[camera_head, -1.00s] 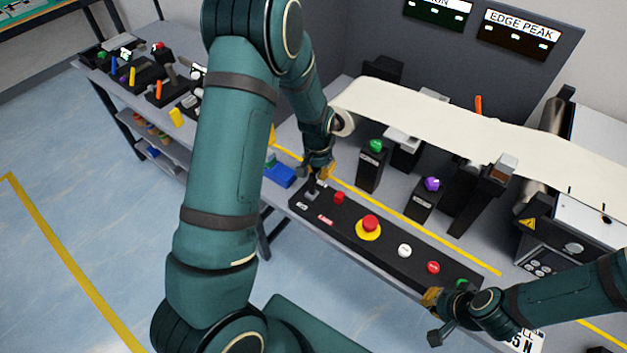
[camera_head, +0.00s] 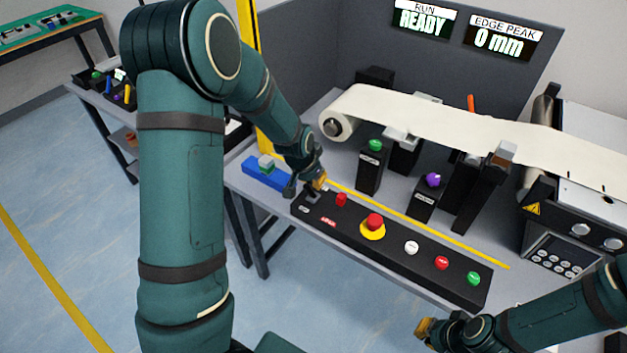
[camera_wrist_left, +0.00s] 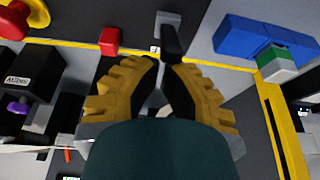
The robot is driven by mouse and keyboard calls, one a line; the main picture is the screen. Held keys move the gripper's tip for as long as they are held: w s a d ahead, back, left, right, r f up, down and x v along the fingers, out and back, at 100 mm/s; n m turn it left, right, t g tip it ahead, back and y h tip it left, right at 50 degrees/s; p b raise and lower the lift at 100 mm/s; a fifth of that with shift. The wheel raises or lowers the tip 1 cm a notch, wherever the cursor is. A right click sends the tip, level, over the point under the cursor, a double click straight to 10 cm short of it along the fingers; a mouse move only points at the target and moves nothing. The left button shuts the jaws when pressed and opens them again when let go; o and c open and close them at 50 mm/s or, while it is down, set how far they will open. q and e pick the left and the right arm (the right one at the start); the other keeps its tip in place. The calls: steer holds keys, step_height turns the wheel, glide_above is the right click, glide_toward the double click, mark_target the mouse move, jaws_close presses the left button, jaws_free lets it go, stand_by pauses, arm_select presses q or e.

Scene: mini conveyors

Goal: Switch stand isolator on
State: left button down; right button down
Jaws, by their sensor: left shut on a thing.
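The stand isolator (camera_head: 311,198) is a small dark lever on a grey base at the left end of the black control panel (camera_head: 342,240). My left gripper (camera_head: 315,186) is at it, with its yellow fingers closed about the lever. In the left wrist view the dark lever (camera_wrist_left: 172,42) stands between the fingertips of my left gripper (camera_wrist_left: 166,66), and its lower part is hidden. The upper display (camera_head: 424,20) reads RUN READY and the lower one (camera_head: 500,42) reads 0 mm. My right gripper (camera_head: 425,328) is at the bottom edge, apart from the panel; its opening is unclear.
A red button (camera_head: 341,199) sits close to the lever. A red-and-yellow emergency stop (camera_head: 373,226) and white, red and green buttons follow rightward. A blue block (camera_head: 268,175) lies left of the panel. The cream belt (camera_head: 430,120) runs behind.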

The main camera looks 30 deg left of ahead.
arm_select(q)
steer(key=shift+s+f, duration=0.15)
steer(key=shift+s, duration=0.2)
arm_select(e)
steer(key=shift+s+f, duration=0.2)
arm_select(q)
steer(key=shift+s+f, duration=0.1)
steer(key=shift+s, duration=0.05)
arm_select(e)
steer(key=shift+s, duration=0.1)
